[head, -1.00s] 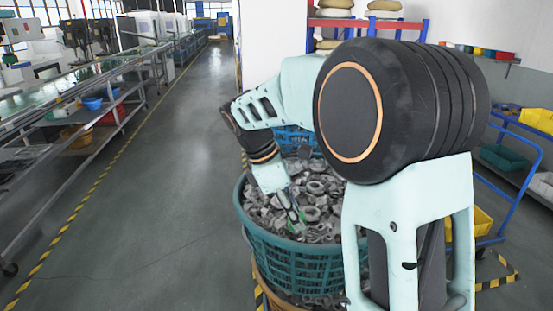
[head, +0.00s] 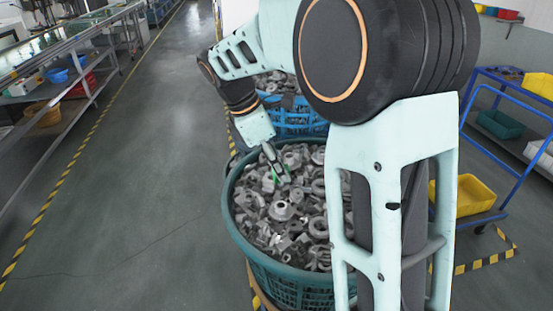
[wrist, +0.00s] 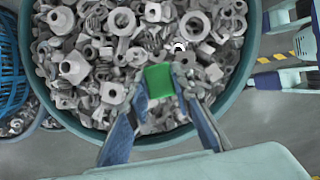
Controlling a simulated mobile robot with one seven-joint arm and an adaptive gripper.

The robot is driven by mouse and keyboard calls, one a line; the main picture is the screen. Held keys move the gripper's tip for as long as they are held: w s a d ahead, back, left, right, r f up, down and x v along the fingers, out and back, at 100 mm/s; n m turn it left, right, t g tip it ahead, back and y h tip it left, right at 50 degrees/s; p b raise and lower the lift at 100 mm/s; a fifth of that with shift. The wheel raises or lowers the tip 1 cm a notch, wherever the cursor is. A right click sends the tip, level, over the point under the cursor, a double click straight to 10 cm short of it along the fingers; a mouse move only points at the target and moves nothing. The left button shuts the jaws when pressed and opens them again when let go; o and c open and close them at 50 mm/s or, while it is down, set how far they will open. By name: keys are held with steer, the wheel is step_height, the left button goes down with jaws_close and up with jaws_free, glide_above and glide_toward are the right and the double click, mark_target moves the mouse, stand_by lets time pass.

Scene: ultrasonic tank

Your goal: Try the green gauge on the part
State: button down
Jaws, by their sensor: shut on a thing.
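My gripper (head: 279,166) is over the teal basket (head: 236,232) of grey metal parts, pointing down into it. In the wrist view its two fingers (wrist: 160,88) are closed on a green block, the green gauge (wrist: 159,80). In the head view only a little green (head: 286,178) shows at the fingertips. Many grey rings, nuts and fittings (head: 282,210) fill the basket; I cannot tell which one is the part, or whether the gauge touches any.
A blue basket (head: 297,121) of parts stands behind the teal one. A blue cart (head: 510,160) with a yellow bin (head: 470,196) is at the right. A long bench (head: 75,70) runs along the left. The grey floor (head: 140,200) between is clear.

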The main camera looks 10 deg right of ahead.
mark_target(279, 185)
steer(key=shift+s+f+b, duration=0.1)
steer(key=shift+f+b, duration=3.1)
steer(key=shift+b, duration=0.05)
steer(key=shift+r+p, duration=0.1)
steer(key=shift+p, duration=0.3)
steer(key=shift+f+b, duration=0.55)
steer(key=shift+f, duration=0.6)
steer(key=shift+r, duration=0.1)
steer(key=shift+r+p, duration=2.25)
steer(key=shift+p, duration=0.05)
step_height(279, 185, up, 4)
steer(key=p, duration=0.4)
